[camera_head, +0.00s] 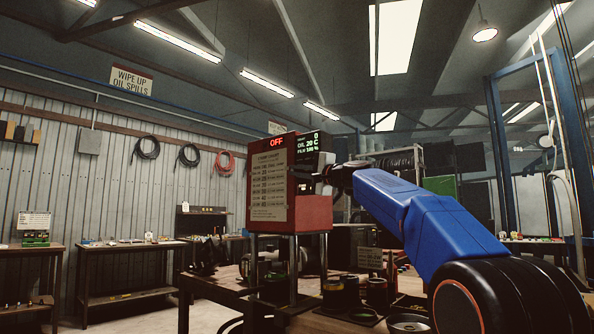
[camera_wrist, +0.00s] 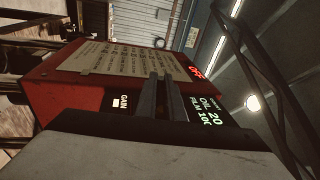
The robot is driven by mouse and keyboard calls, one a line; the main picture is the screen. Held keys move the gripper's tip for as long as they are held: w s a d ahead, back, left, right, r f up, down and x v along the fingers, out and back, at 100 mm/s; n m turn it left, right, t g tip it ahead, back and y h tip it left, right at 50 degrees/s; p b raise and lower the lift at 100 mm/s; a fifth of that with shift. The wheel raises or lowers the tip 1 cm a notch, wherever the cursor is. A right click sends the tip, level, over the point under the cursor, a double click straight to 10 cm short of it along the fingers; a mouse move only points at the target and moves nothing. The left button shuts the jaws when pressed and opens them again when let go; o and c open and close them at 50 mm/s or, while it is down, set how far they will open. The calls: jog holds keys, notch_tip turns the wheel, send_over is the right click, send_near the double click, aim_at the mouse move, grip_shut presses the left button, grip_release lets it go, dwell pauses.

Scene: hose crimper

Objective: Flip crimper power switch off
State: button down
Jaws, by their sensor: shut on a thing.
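The crimper's control box (camera_head: 290,185) is a red box on a stand, with a pale printed chart on its front. A red OFF reading (camera_head: 277,141) is lit at its top, and green oil and film readings (camera_head: 310,143) glow on the dark side panel. My gripper (camera_head: 325,176) is at the dark side panel. Its dark fingers (camera_wrist: 167,97) are close together and shut on a small part they hide. I cannot make out the power switch itself.
Dark cylindrical parts (camera_head: 377,292) stand on the workbench below and right of the box. Side benches (camera_head: 125,258) run along the left wall, under hanging hoses (camera_head: 189,155). A blue post frame (camera_head: 497,150) stands at the right. The air above the box is clear.

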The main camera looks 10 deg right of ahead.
jog(key=shift+w+d+f+n+y, duration=0.1)
jog(key=shift+f+n+y, duration=0.2)
jog(key=shift+n, duration=0.6)
jog(key=shift+f+n+y, duration=0.2)
jog(key=shift+n+y, duration=0.1)
jog(key=shift+n, duration=0.6)
jog(key=shift+f+g, duration=0.1)
jog(key=shift+g, duration=0.2)
jog(key=c, duration=1.9)
grip_release()
jog(key=shift+o, duration=0.2)
jog(key=v, duration=1.7)
jog(key=shift+d, duration=0.15)
jog(key=shift+f, duration=0.15)
